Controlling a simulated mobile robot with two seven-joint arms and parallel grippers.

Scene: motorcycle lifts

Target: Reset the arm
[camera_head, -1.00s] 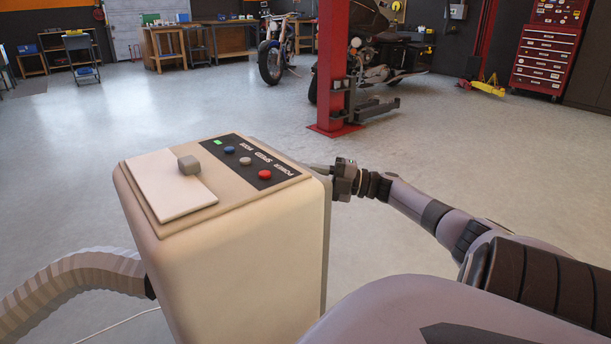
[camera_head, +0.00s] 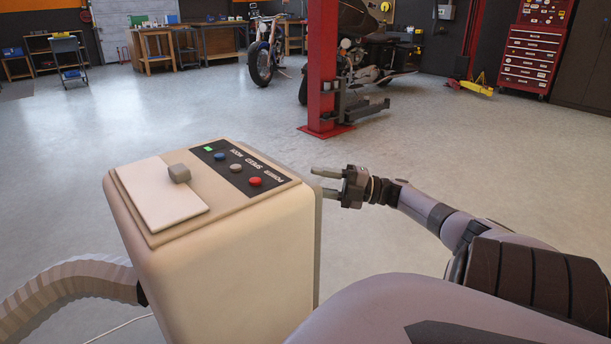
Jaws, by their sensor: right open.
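My right arm (camera_head: 425,208) reaches in from the lower right. Its gripper (camera_head: 325,182) is open and empty, with the two fingers spread and pointing left. The fingertips are close to the right side of a beige control box (camera_head: 215,265); whether they touch it I cannot tell. The box top has a dark panel (camera_head: 240,168) with a green light, blue, grey and red buttons and white lettering. A white plate (camera_head: 160,195) beside it carries a small grey knob (camera_head: 179,173). My left gripper is not in view.
A ribbed hose (camera_head: 65,285) joins the box at the lower left. A red lift post (camera_head: 322,70) stands beyond, with motorcycles (camera_head: 262,60) near it. A red tool cabinet (camera_head: 530,55) is at the back right. The floor between is clear.

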